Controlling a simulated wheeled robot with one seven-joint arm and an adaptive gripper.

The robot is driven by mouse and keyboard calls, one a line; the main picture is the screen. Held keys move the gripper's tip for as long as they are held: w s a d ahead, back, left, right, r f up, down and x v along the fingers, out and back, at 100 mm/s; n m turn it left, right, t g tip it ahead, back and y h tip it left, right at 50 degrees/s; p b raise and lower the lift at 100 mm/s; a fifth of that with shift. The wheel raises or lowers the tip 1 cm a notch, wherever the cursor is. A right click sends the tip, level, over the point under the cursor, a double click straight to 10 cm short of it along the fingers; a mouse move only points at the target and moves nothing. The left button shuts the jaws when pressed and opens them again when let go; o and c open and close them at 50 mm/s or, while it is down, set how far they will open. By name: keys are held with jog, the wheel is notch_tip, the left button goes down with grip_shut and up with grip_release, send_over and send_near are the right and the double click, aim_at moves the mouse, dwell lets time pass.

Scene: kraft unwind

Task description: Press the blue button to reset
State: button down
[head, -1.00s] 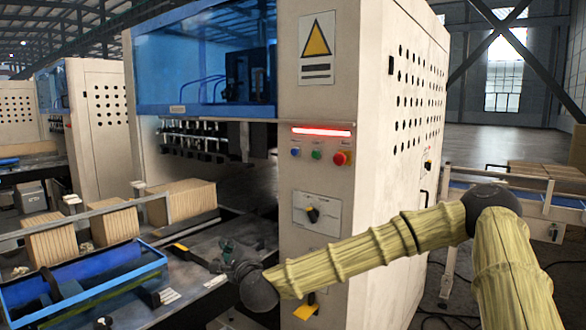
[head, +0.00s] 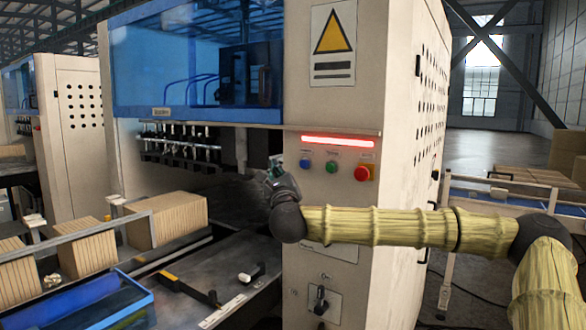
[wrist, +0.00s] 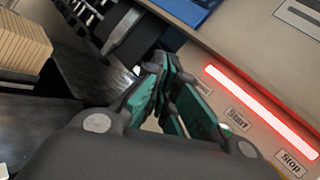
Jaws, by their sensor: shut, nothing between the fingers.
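The blue button (head: 306,163) is a small round button on the cream machine's front panel, left of a green button (head: 331,167) and a red one (head: 364,173), under a lit red bar (head: 338,141). My gripper (head: 274,170) is at button height, just left of the blue button in the head view. Whether it touches the panel I cannot tell. In the wrist view its green-padded fingers (wrist: 162,72) are together and empty, beside the red bar (wrist: 262,112). The blue button does not show there; "Start" and "Stop" labels do.
A rotary switch (head: 320,300) sits lower on the panel. A conveyor with brown stacked blocks (head: 166,218) and a blue tray (head: 105,302) lies at left. A blue clear cover (head: 195,62) hangs above. Open floor shows at right.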

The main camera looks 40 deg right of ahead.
aim_at(304, 164)
jog(key=s+r, duration=0.2)
jog(key=s, duration=0.2)
jog(key=w+d+f+p, duration=0.1)
jog(key=w+d, duration=0.4)
jog(key=d, duration=0.2)
jog(key=shift+w+d+f, duration=0.15)
jog(key=shift+w+d, duration=0.25)
jog(key=shift+w+d+b, duration=0.1)
jog(key=shift+d+b, duration=0.15)
jog(key=shift+b, duration=0.1)
dwell(1.1)
